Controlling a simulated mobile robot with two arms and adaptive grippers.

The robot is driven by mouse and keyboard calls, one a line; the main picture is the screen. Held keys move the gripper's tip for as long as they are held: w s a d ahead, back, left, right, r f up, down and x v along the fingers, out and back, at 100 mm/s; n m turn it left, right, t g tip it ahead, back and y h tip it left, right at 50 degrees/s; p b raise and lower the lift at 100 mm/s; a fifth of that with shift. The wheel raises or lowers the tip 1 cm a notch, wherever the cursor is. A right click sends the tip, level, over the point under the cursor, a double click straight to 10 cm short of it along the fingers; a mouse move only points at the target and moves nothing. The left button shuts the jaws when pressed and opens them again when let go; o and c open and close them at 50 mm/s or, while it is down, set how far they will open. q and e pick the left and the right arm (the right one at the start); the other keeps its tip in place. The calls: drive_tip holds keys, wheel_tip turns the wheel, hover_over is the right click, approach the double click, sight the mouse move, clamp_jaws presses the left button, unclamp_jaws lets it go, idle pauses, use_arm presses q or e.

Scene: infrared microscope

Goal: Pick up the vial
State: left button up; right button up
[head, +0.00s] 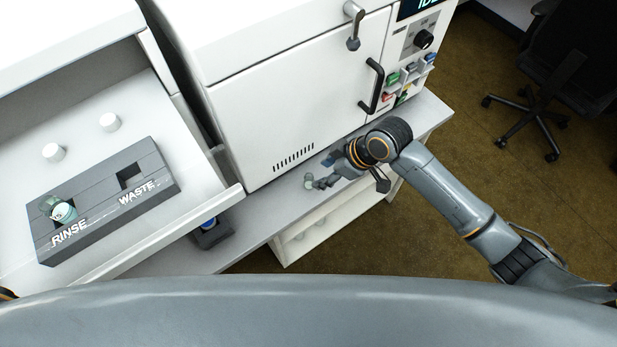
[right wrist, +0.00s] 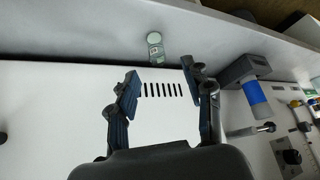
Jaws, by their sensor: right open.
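The vial (head: 308,181) is a small clear, greenish container on the light bench ledge in front of the white instrument, left of my right gripper (head: 328,172). In the right wrist view the vial (right wrist: 154,44) has a pale label and stands beyond the fingertips. There my right gripper (right wrist: 162,78) is open, its two dark fingers apart with nothing between them. The vial lies roughly in line with the gap, not touching either finger. My left gripper is not in view.
The white instrument (head: 290,100) with a door handle stands close behind the ledge. A grey RINSE/WASTE block (head: 105,205) with a container in its rinse hole is at left, near two white knobs. A blue-topped item in a dark holder (head: 212,235) stands left on the ledge.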

sight(310, 177)
drive_tip(key=x, duration=0.2)
drive_tip(key=shift+w+a+f, duration=0.1)
drive_tip(key=shift+a+f, duration=0.05)
drive_tip(key=shift+a, duration=0.2)
drive_tip(key=shift+w+a+f, duration=0.15)
drive_tip(key=shift+a+f, duration=0.1)
drive_tip(key=shift+f, duration=0.15)
drive_tip(key=shift+w+p+x, duration=0.1)
drive_tip(key=shift+p+x, duration=0.2)
drive_tip(key=shift+x, duration=0.85)
drive_tip(key=shift+w+p+x, duration=0.15)
drive_tip(key=shift+p+x, duration=0.15)
drive_tip(key=shift+x, duration=0.85)
drive_tip(key=shift+d, duration=0.15)
clamp_jaws()
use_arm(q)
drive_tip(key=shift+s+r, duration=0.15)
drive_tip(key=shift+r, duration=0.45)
use_arm(e)
drive_tip(key=shift+r, duration=0.1)
